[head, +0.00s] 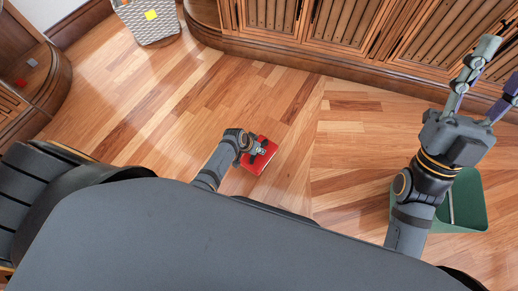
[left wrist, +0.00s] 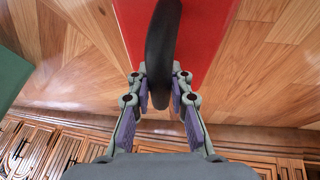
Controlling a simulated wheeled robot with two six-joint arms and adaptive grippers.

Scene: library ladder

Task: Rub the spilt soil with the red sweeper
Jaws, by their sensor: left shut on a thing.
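The red sweeper (head: 267,157) is a flat red block low over the wooden floor, in the middle of the head view. Its curved black handle (left wrist: 163,45) shows in the left wrist view, above the red body (left wrist: 205,30). My left gripper (head: 258,149) is shut on the handle; its fingers (left wrist: 160,88) press it from both sides. My right gripper (head: 497,72) is raised at the upper right, fingers spread and empty. I see no soil in either view; I cannot tell if any lies under the sweeper.
A green bin (head: 470,205) stands at the right, partly behind my right arm. Wooden cabinets (head: 330,25) line the back, and a patterned basket (head: 150,25) stands at the upper left. The floor (head: 175,110) around the sweeper is clear.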

